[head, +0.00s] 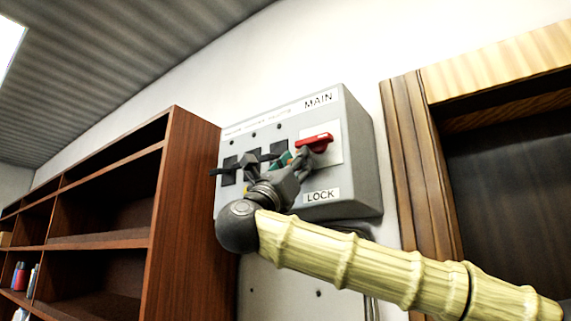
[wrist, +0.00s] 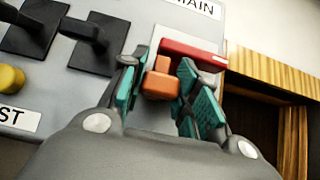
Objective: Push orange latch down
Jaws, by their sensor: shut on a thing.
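The orange latch (wrist: 160,82) shows in the wrist view between my gripper's teal-padded fingers, just below the red main switch handle (wrist: 190,54). My gripper (wrist: 162,72) is shut on the latch, with one finger on each side of it. In the head view my gripper (head: 290,165) is at the front of the grey electrical box (head: 352,150), beside the red handle (head: 315,141), which lies nearly level. The latch is mostly hidden by my fingers in the head view. A "LOCK" label (head: 321,195) sits below on the box.
Black switches (wrist: 88,42) stick out to the left of my gripper, close to its left finger. A yellow button (wrist: 11,78) sits at the far left. A brown shelf (head: 185,190) stands left of the box and a wooden frame (head: 412,170) stands right.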

